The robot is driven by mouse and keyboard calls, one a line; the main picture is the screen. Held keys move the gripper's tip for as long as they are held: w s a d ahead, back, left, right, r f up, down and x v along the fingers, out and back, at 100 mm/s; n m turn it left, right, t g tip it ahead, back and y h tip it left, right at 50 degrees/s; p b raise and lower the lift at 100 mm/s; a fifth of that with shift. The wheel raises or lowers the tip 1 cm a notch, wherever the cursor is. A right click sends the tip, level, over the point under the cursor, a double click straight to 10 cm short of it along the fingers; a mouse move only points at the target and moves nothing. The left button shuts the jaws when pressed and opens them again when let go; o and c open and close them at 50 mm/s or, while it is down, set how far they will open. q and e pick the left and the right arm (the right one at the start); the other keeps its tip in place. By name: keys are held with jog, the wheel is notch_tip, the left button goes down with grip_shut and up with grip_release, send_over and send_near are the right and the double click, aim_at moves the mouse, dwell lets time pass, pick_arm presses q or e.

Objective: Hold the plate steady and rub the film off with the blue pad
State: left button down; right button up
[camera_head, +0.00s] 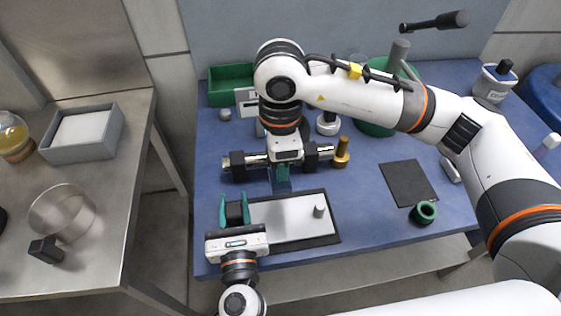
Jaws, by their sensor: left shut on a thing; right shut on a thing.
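The plate (290,221) is pale and flat, with a dark border, and lies near the front edge of the blue table. A small grey cylinder (319,211) stands on its right part. My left gripper (235,209) is at the plate's left end, its teal fingers shut; the exact grip is partly hidden. My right gripper (281,178) points down at the plate's back edge, shut on the blue pad (282,187), which is mostly hidden by the fingers. I cannot tell whether the pad touches the plate. The film cannot be made out.
A brass-coloured piece (342,152) stands beside my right gripper. A green bin (231,85) and a green tub (374,126) stand behind. A steel bench (110,185) is at left, across a gap.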

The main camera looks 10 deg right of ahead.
pick_arm(q)
jog(key=shift+f, duration=0.3)
jog(key=c, duration=1)
grip_release()
jog(key=shift+r, duration=0.2)
pick_arm(e)
jog(key=shift+w, duration=0.1)
pick_arm(q)
jog(key=shift+o, duration=0.4)
jog(key=o, duration=0.9)
jog(key=shift+r, duration=0.2)
pick_arm(e)
jog(key=shift+r, duration=0.15)
pick_arm(q)
jog(key=shift+r+p, duration=1.4)
jog(key=shift+p, duration=0.35)
pick_arm(e)
jog(key=shift+r, duration=1.6)
